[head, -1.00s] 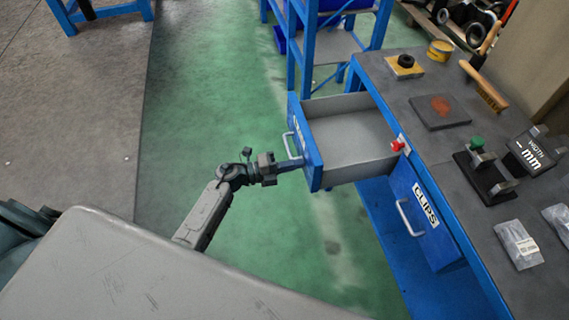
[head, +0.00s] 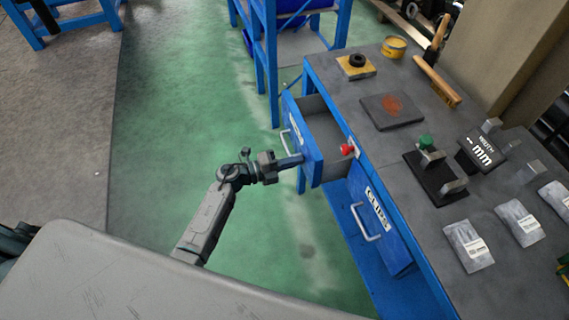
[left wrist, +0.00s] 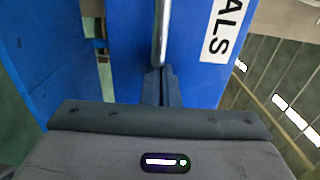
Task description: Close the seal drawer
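The seal drawer (head: 312,160) has a blue front and a grey inside, and stands partly out of the bench; it looks empty where I can see in. Its front fills much of the left wrist view (left wrist: 195,85), with the label ending "ALS". A pale bar handle (head: 287,143) is on the front; it also shows in the left wrist view (left wrist: 160,35). My left gripper (head: 298,160) is at the front, by the handle's near end. Its fingers (left wrist: 161,88) are together, and their tips and any contact are partly hidden. My right gripper is not in view.
The closed CLIPS drawer (head: 375,225) sits beside the seal drawer. A red knob (head: 347,149) is at the bench edge by the opening. The bench top (head: 400,150) holds a gauge, packets and a brush. Green floor (head: 170,130) is clear left of the bench.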

